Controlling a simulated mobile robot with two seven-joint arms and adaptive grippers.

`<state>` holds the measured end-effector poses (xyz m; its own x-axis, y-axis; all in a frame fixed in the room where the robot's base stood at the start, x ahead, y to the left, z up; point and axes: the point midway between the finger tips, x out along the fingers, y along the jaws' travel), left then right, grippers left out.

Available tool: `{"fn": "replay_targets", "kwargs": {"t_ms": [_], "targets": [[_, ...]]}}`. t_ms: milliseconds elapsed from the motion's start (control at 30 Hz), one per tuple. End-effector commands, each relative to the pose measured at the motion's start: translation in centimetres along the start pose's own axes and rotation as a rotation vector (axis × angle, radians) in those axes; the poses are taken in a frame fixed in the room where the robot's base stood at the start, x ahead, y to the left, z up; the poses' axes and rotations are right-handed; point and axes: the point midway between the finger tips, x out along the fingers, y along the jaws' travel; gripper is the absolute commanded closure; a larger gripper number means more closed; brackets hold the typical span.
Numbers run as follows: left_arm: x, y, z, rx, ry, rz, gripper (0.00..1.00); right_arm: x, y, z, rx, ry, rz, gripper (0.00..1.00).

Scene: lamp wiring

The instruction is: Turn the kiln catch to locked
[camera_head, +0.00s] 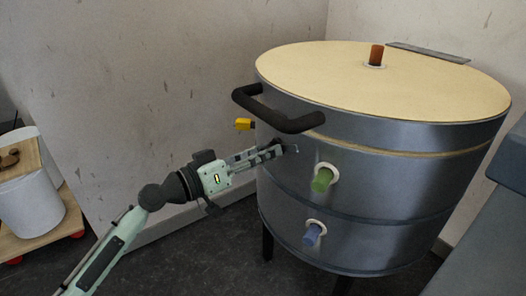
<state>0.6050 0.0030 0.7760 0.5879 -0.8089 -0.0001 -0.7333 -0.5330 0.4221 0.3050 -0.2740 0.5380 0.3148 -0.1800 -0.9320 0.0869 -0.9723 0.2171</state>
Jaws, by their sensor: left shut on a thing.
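The kiln (345,190) is a round dark grey drum with a pale cream lid (385,85), which is down. My left gripper (279,150) reaches in from the left and is at the kiln's side wall, below the black lid handle (281,118). Its fingers are shut on what looks like the kiln catch (292,148), a small dark piece. The fingers hide most of the catch, so I cannot tell its setting. My right gripper is not in view.
A yellow piece (243,124) sticks out left of the kiln. A green plug (322,180) and a blue plug (312,235) jut from its front, and a brown plug (376,54) from its lid. A white bin (28,195) stands at left. Walls close in behind.

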Motion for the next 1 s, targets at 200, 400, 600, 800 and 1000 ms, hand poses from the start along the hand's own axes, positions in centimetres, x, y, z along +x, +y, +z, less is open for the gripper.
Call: {"fn": "replay_targets", "kwargs": {"t_ms": [200,400,600,800,1000], "targets": [[0.0,0.1,-0.2,-0.207,0.0,0.0,0.97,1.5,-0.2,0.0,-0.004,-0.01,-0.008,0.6],[0.0,0.1,-0.2,-0.398,0.0,0.0,0.97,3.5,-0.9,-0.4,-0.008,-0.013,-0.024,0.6],[0.0,0.1,-0.3,-0.588,0.0,-0.001,0.97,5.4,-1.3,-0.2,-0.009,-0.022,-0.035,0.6],[0.0,0.1,-0.3,-0.774,0.0,0.0,0.97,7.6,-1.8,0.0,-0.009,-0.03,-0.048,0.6],[0.0,0.0,-0.3,-0.934,0.0,0.0,0.97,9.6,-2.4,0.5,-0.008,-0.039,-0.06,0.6]]}}
